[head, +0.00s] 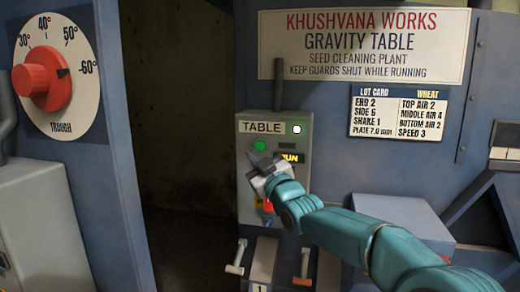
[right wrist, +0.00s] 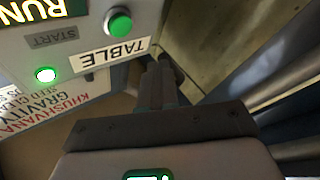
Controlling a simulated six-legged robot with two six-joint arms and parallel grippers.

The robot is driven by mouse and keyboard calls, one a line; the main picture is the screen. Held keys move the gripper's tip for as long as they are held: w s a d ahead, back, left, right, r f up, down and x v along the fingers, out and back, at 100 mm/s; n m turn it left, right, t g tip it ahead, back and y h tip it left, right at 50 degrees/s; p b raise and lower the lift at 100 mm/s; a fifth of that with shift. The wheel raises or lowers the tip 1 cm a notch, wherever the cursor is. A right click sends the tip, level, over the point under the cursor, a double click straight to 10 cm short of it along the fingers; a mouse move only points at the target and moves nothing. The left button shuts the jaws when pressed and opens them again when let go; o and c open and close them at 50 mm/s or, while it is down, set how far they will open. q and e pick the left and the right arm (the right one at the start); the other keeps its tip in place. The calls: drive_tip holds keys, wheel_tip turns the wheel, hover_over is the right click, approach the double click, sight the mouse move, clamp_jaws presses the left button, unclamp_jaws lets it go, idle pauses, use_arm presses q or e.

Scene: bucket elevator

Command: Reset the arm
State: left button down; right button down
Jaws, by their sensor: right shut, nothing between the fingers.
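My right arm (head: 350,232) reaches in from the lower right in the head view. My right gripper (head: 262,162) is shut and empty, in front of the grey TABLE control box (head: 243,185). In the right wrist view its shut fingers (right wrist: 162,82) show beside the box's TABLE label (right wrist: 113,53). A green button (head: 260,146) is just above the gripper in the head view; it also shows in the right wrist view (right wrist: 118,22). A lit green lamp (head: 296,128) is at the box's upper right. The gripper partly hides the box's lower front. My left gripper is not in view.
A red knob (head: 40,81) on a TROUGH dial stands at the left. A dark doorway (head: 185,120) opens left of the box. Small levers (head: 236,258) stick out below the box. A lot card (head: 397,112) hangs on the blue machine at the right.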

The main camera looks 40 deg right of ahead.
idle(0.5)
